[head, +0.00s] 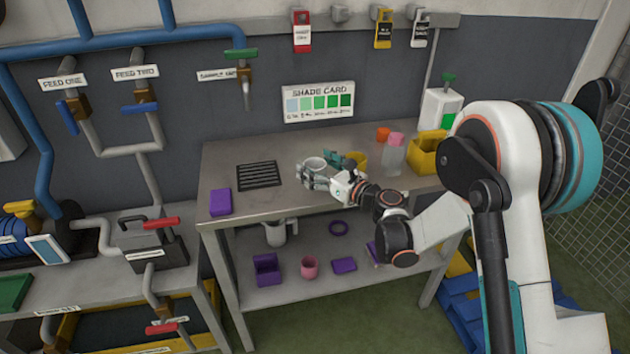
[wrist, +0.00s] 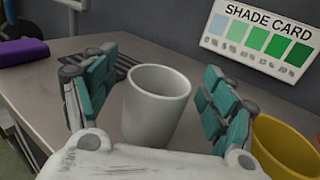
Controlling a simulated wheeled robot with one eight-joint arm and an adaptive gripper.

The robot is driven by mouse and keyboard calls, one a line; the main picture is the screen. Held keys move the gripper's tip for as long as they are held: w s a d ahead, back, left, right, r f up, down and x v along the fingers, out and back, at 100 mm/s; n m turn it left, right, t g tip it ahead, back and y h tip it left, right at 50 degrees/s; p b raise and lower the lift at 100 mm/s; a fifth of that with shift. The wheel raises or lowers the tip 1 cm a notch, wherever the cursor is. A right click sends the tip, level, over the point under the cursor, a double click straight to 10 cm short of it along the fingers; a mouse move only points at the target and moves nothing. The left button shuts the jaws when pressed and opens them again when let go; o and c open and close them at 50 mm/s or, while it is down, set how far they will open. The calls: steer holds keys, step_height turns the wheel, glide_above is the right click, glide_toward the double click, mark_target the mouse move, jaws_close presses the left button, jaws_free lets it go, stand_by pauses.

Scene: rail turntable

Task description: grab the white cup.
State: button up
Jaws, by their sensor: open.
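The white cup (wrist: 156,106) stands upright on the metal bench in the wrist view, centred between the teal-padded fingers of my gripper (wrist: 155,100). Gaps show between the cup and the fingers on both sides, so neither finger appears to touch it. The cup's lower part is partly hidden by the gripper's palm. In the head view the cup (head: 314,164) shows small near the middle of the bench top, with my gripper (head: 325,172) open around it and the arm reaching in from the right.
A yellow cup (wrist: 285,148) stands close to the right finger. A black grille (head: 259,175) and a purple block (head: 220,202) lie on the bench (head: 290,204) to the left. A clear bottle with a pink cap (head: 393,155) and a yellow bin (head: 428,155) stand to the right.

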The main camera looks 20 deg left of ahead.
steer(key=shift+w+a, duration=0.15)
steer(key=shift+a, duration=0.15)
steer(key=shift+c, duration=0.6)
steer(key=c, duration=1)
steer(key=shift+r, duration=0.15)
